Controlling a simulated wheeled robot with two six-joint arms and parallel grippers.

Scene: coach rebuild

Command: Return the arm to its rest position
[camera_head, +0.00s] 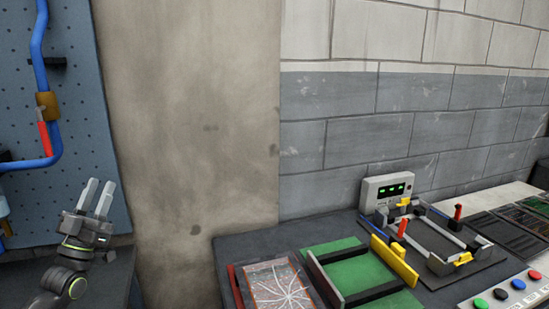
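My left gripper (99,182) is at the lower left of the head view, with its two light grey fingers pointing up. A gap shows between the fingers, and nothing is held in them. Its dark wrist with yellow-green rings is below it, in front of the dark bench on the left. The gripper appears apart from the blue pipe (38,60) and the pegboard (75,110). My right gripper is not in view.
A dark bench at the right carries a green board (352,268), a cracked panel (280,285), a frame with red-handled clamps (440,240), a display box (388,190) and colored buttons (518,284). A bare concrete pillar (190,130) stands between the two benches.

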